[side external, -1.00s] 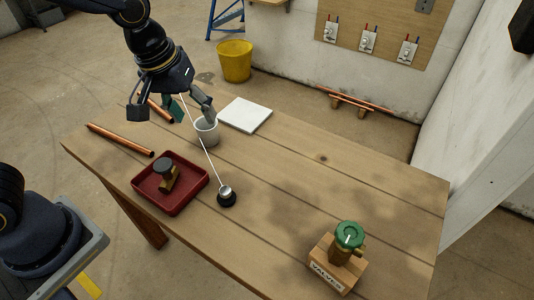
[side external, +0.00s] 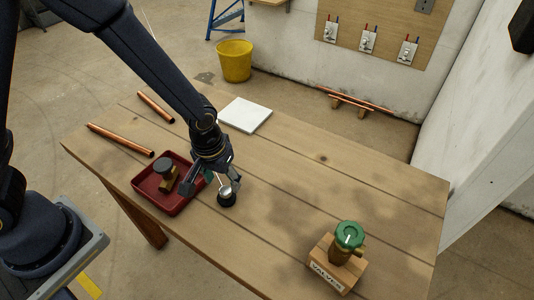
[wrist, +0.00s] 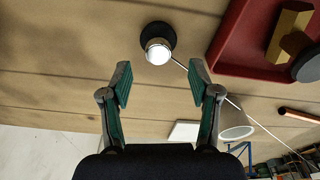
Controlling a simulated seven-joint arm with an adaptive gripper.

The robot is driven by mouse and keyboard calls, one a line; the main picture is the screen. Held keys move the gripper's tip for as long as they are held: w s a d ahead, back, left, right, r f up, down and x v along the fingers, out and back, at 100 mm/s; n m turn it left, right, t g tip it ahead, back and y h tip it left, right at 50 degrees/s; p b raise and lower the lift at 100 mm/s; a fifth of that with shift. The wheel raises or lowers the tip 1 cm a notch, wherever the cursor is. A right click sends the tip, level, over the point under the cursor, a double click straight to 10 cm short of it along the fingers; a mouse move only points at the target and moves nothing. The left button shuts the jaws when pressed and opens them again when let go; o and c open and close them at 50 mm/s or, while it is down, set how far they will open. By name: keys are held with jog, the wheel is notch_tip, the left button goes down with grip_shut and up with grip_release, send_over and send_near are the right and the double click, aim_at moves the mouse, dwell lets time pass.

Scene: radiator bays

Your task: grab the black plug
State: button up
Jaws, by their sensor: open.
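The black plug (side external: 227,200) is a small round black disc with a shiny silvery top, on the wooden table just right of the red tray (side external: 150,197). It also shows in the wrist view (wrist: 168,29), at top centre, with a thin pale cord running from it to the lower right. My gripper (side external: 212,186) is low over the table beside the plug, fingers pointing down. In the wrist view the open, green-padded fingers (wrist: 160,77) are spread and empty. The plug is beyond their tips and roughly centred between them; contact is not seen.
The red tray holds a brass fitting with a dark cap (side external: 163,166), close to my gripper. Copper pipes (side external: 120,140), a white slab (side external: 245,115) and a green-topped valve block (side external: 348,237) stand on the table. Its middle right is clear.

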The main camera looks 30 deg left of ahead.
aim_at(225, 190)
notch_tip(225, 190, down, 5)
jog(key=shift+w+d, duration=0.1)
grip_shut()
dwell(0.6)
